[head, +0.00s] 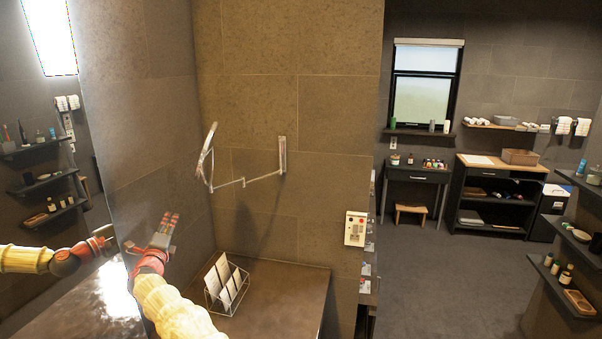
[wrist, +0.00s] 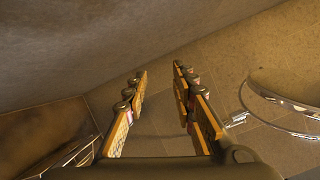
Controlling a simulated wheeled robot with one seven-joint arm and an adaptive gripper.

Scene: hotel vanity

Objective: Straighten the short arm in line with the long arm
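A round mirror (head: 207,153), seen nearly edge-on in the head view, hangs on a jointed metal arm from a wall bracket (head: 282,155). The long arm (head: 264,177) runs from the bracket to a middle joint (head: 243,182). The short arm (head: 228,185) runs from that joint to the mirror's yoke. Their exact angle is hard to judge from here. My gripper (head: 166,229) is left of and below the mirror, apart from it. In the wrist view my gripper (wrist: 160,88) has its fingers apart with nothing between them; the mirror's rim (wrist: 285,100) is at right.
A wire rack with white cards (head: 227,283) stands on the dark counter (head: 285,290) below the mirror. A wall mirror at left reflects my arm. A white control box (head: 355,228) is on the wall at right. Shelves and furniture stand farther back.

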